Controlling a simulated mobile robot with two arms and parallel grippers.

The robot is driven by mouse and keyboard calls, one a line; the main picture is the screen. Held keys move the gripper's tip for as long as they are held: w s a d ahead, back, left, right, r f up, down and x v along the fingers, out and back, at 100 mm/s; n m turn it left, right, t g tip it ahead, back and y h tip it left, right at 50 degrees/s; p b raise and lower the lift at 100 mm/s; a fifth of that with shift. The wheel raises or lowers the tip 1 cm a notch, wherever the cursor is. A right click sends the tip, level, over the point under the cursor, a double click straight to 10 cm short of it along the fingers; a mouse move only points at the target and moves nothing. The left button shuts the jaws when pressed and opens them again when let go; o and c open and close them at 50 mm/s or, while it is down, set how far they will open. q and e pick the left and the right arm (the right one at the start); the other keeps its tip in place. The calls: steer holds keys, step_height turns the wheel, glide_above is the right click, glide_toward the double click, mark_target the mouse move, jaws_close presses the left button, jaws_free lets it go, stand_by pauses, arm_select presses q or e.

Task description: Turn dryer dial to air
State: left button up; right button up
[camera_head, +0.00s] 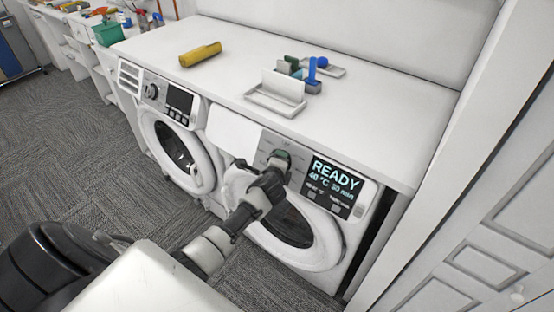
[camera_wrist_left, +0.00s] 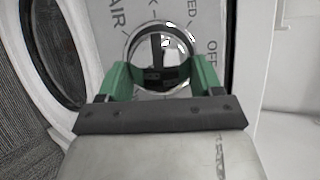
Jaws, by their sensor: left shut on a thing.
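The dryer (camera_head: 327,251) is the right-hand front-loading machine, with a lit screen (camera_head: 335,177) reading "READY 40 °C 30 min". My left gripper (camera_head: 279,160) reaches its control panel to the left of the screen and hides most of the dial there. In the left wrist view the round chrome-rimmed dial (camera_wrist_left: 160,38) sits between the green fingers of my left gripper (camera_wrist_left: 160,78), which are shut on its two sides. Printed labels surround it: "AIR" (camera_wrist_left: 118,25) on the left, "OFF" (camera_wrist_left: 212,54) on the right, and one ending in "ED" at the top. My right gripper is not in view.
A second machine (camera_head: 172,145) stands left of the dryer. The white counter (camera_head: 235,80) above holds a yellow object (camera_head: 200,54), a white tray (camera_head: 262,101) and small blue and green items. A white panelled door (camera_head: 480,240) is at right. Grey carpet (camera_head: 70,130) is open at left.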

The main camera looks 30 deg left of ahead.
arm_select(q)
steer(key=n+g+p, duration=0.1)
steer(key=n+p, duration=0.1)
steer(key=r+n+g+p, duration=0.1)
steer(key=n+p, duration=0.1)
steer(key=n, duration=0.1)
steer(key=shift+w+a+h+p, duration=0.1)
steer(key=shift+w+h+p, duration=0.05)
steer(key=shift+h+p, duration=0.2)
steer(key=shift+n+g+h+p, duration=0.5)
steer(key=shift+n+p, duration=0.2)
steer(key=shift+n, duration=0.2)
steer(key=shift+a+f+n+p, duration=0.1)
steer(key=shift+a+n+p, duration=0.05)
steer(key=shift+n+p, duration=0.4)
steer(key=shift+g+h, duration=0.25)
steer(key=shift+g, duration=0.05)
steer(key=o, duration=0.9)
